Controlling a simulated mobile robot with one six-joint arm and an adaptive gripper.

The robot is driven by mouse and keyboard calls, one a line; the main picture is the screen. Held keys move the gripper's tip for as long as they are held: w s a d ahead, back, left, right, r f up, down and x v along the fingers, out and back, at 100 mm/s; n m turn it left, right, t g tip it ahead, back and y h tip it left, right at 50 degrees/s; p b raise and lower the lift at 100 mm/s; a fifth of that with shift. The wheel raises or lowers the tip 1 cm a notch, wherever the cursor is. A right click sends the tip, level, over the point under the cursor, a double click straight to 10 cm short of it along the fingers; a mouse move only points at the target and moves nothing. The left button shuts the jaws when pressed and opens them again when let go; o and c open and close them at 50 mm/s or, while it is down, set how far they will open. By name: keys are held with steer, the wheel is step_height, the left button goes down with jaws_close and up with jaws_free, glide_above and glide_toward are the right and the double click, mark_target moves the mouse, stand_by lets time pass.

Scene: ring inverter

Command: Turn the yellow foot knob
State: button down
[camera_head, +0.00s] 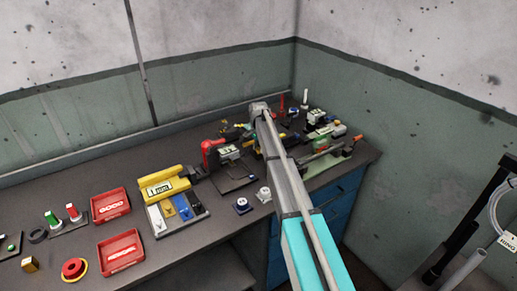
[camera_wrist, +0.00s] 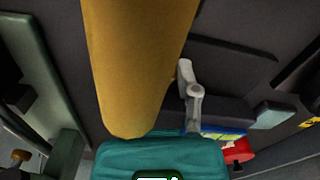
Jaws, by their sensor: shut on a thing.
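A large yellow, round-ended cylinder (camera_wrist: 138,60) fills the upper middle of the wrist view, very close to the camera. I take it for the yellow foot knob. Its top end is cut off by the frame, and its lower end is just above a teal block (camera_wrist: 165,155). My gripper is at the far end of my arm (camera_head: 258,108), over the crowded back right of the bench. The arm hides most of the gripper and what is under it in the head view. My gripper is shut on the knob, but the contact is not clearly visible.
A grey lever (camera_wrist: 192,95) stands right of the knob, near a red part (camera_wrist: 238,151). The bench corner is crowded, with a red clamp-like part (camera_head: 211,150) left of the arm. A yellow device (camera_head: 163,188) and red trays (camera_head: 110,205) stand further left. Walls close the corner.

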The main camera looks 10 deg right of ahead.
steer(key=shift+n, duration=3)
steer(key=shift+c, duration=1.7)
jaws_free()
steer(key=shift+d+m, duration=0.1)
steer(key=shift+m, duration=0.2)
